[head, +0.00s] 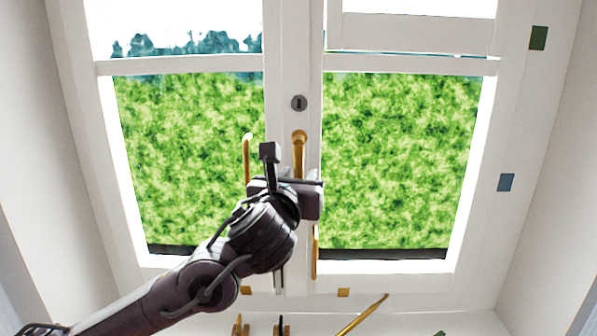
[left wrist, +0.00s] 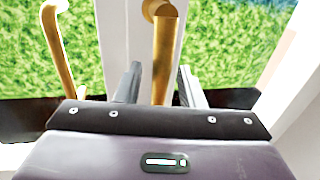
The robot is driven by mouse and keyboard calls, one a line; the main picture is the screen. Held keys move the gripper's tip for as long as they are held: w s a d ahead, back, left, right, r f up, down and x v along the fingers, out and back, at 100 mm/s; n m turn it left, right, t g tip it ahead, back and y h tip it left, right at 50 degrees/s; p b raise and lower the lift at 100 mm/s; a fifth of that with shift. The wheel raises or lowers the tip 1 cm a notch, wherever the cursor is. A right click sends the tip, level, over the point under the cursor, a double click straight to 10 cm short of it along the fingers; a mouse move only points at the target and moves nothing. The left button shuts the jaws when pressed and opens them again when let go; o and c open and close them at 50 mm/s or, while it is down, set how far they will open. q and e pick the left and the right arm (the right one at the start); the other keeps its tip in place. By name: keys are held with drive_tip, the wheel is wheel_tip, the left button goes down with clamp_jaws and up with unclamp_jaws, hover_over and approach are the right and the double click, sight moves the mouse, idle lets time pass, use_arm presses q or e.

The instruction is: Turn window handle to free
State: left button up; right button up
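A brass window handle (head: 299,140) sits on the white middle frame of the window, its grip hanging straight down from a round base. In the left wrist view the handle (left wrist: 164,55) runs down between the two grey fingers of my left gripper (left wrist: 157,82). A gap shows on each side of it, so the fingers are open around the handle. In the head view my left gripper (head: 291,178) covers the lower end of the handle, and its fingertips are mostly hidden. My right gripper is not in view.
A second brass handle (head: 247,155) hangs just left, also in the left wrist view (left wrist: 57,45). A dark keyhole plate (head: 299,103) is above. A brass bar (head: 361,316) and small brass fittings (head: 343,292) lie low by the sill. The right pane's front is clear.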

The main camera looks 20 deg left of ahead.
use_arm(q)
drive_tip(key=shift+w, duration=0.4)
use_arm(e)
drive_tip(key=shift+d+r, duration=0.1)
use_arm(q)
clamp_jaws()
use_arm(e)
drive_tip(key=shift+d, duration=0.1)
use_arm(q)
drive_tip(key=shift+f, duration=0.1)
